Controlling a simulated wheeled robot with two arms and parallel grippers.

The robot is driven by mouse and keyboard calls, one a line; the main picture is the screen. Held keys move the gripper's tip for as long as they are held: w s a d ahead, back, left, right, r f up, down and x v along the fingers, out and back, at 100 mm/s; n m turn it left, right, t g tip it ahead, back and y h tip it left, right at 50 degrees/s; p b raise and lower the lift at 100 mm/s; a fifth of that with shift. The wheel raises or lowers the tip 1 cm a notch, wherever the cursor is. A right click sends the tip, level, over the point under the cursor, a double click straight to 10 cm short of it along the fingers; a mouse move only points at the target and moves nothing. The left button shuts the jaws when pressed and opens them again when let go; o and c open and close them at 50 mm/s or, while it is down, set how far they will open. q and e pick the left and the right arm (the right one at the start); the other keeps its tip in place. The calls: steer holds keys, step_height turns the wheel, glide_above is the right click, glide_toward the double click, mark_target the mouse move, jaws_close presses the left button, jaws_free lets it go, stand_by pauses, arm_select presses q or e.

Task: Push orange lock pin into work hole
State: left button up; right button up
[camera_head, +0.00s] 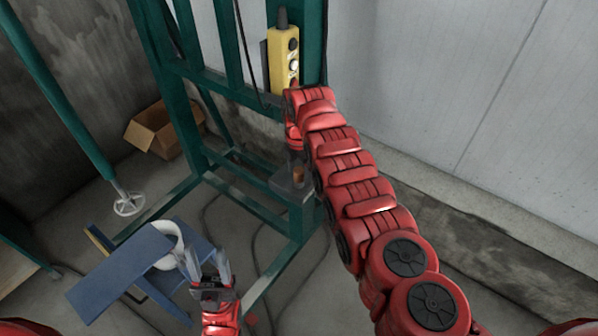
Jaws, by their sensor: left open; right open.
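A small orange-brown piece (298,174), which looks like the lock pin, stands at a dark grey bracket (284,188) on the green frame. My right gripper (297,165) points down from the end of my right arm, close above or beside this piece. Its fingers are small and partly hidden, and I cannot tell whether they touch it. The work hole cannot be made out. My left gripper (207,264) is open at the lower left, its fingers pointing up the picture near a white coil, away from the pin.
The green steel frame (228,45) stands behind, with a yellow button box (284,60) above my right gripper. A blue stand (118,274) carries the white coil (168,232). A cardboard box (152,130) sits at the back left. A wall is at the right; cables lie on the floor.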

jaws_close()
stand_by(0.3)
stand_by(0.3)
steer(key=shift+r+b, duration=0.6)
steer(key=shift+r, duration=0.1)
steer(key=shift+w+r+b, duration=0.15)
steer(key=shift+r+b, duration=0.5)
steer(key=shift+b, duration=0.15)
steer(key=s+a+r+b, duration=0.1)
steer(key=s+a+b, duration=0.1)
steer(key=s+a, duration=0.2)
steer(key=s+a+r+b, duration=0.1)
steer(key=s+a, duration=0.3)
steer(key=a, duration=0.5)
steer(key=shift+s+a+r+b, duration=0.15)
steer(key=shift+s+a+b, duration=0.2)
steer(key=shift+b, duration=0.25)
steer(key=shift+d, duration=0.1)
